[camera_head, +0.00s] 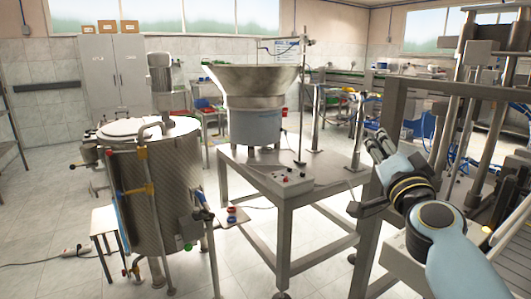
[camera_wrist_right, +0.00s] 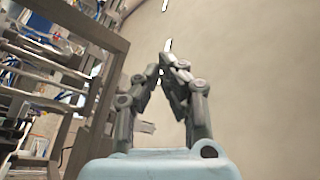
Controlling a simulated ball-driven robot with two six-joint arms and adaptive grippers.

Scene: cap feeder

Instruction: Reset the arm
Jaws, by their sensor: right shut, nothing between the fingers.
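My right arm comes in from the lower right in the head view. Its gripper (camera_head: 377,147) is raised in front of a grey metal frame, with fingers pointing up and to the left. In the right wrist view the gripper (camera_wrist_right: 164,62) shows its two dark fingers bent together at the tips, with nothing between them. It is shut and empty. My left gripper is in neither view.
A grey machine frame (camera_head: 391,112) stands close by my right arm. A bowl feeder (camera_head: 254,92) sits on a metal table (camera_head: 284,196) left of the gripper. A steel tank (camera_head: 160,190) stands at the left. Floor between tank and table is partly clear.

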